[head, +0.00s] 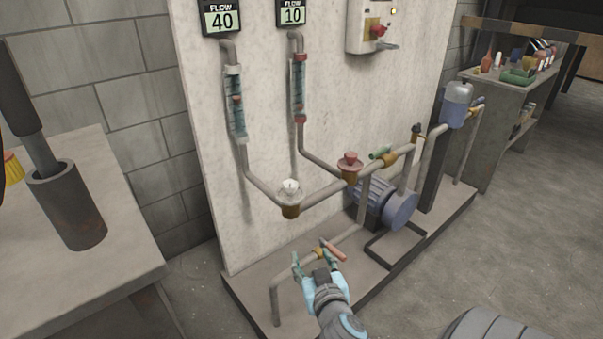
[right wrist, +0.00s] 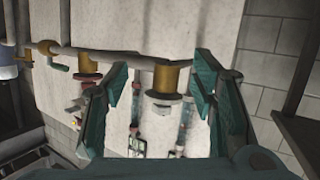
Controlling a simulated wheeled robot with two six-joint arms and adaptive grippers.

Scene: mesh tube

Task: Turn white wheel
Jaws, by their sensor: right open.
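The white wheel (head: 290,190) sits on a brass valve at the left end of the horizontal pipe, below the left flow tube. My right gripper (head: 312,258) is open and empty, below and slightly right of the wheel in the head view and apart from it. In the right wrist view, which looks upside down, the brass valve (right wrist: 167,75) and the pale wheel (right wrist: 160,98) appear between the open fingers. The red wheel (head: 350,162) is on the same pipe to the right. My left gripper is not in view.
Flow displays read 40 (head: 222,19) and 10 (head: 292,14). A lower pipe with an orange-handled valve (head: 334,251) is close to my right gripper. A blue-grey pump (head: 385,203) stands right. A workbench (head: 85,250) with a dark cup (head: 66,205) is at left.

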